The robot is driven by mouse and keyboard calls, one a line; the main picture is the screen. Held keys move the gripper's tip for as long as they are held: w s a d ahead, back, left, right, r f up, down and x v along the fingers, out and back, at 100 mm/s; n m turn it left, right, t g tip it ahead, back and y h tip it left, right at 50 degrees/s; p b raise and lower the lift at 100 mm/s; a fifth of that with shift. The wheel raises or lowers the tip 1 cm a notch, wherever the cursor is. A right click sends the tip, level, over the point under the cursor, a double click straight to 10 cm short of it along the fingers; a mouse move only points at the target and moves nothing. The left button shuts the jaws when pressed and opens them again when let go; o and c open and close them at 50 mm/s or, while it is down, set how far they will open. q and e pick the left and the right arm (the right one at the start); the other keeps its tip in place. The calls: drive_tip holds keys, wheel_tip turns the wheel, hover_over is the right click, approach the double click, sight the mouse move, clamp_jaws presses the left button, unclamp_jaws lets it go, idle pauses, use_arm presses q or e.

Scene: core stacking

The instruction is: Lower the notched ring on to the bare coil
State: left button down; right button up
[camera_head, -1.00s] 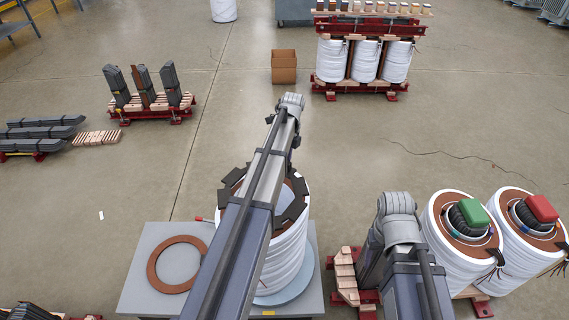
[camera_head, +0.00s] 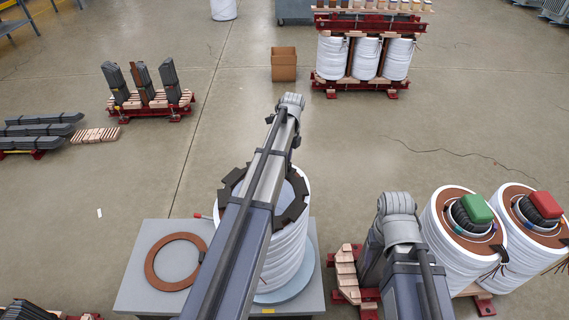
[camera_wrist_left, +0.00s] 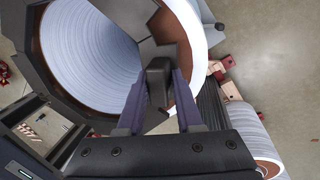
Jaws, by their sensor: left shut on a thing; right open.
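The bare coil (camera_head: 288,255) is a white wound cylinder standing upright on a round plate. The notched ring (camera_head: 292,212), dark with blocky teeth, lies over its top end; my left arm crosses in front and hides part of both. In the left wrist view my left gripper (camera_wrist_left: 158,95) is shut on a dark block of the notched ring (camera_wrist_left: 25,75), with the coil's pale bore (camera_wrist_left: 90,60) inside it. I cannot tell whether the ring touches the coil. My right gripper (camera_head: 371,270) hangs low at the right, away from the ring; its fingertips are hard to make out.
The coil stands on a grey table (camera_head: 135,295) beside a flat brown ring (camera_head: 155,272). Two capped coils (camera_head: 460,262) stand at the right, close to my right arm. A red stand with wooden blocks (camera_head: 346,275) is between. The floor behind is clear up to a cardboard box (camera_head: 284,66).

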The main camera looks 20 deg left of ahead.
use_arm(q)
drive_tip(key=shift+f+b, duration=0.6)
drive_tip(key=shift+f, duration=0.05)
drive_tip(key=shift+c, duration=2.4)
unclamp_jaws()
drive_tip(key=shift+r, duration=0.1)
drive_tip(key=p+v, duration=0.7)
drive_tip(key=shift+r+p, duration=0.4)
drive_tip(key=s+d+n+t, duration=0.2)
drive_tip(key=s+d+n, duration=1.4)
drive_tip(key=s+d, duration=0.7)
drive_tip(key=shift+s+d+f+y, duration=0.2)
drive_tip(key=shift+s+d+y, duration=0.2)
drive_tip(key=shift+d, duration=0.6)
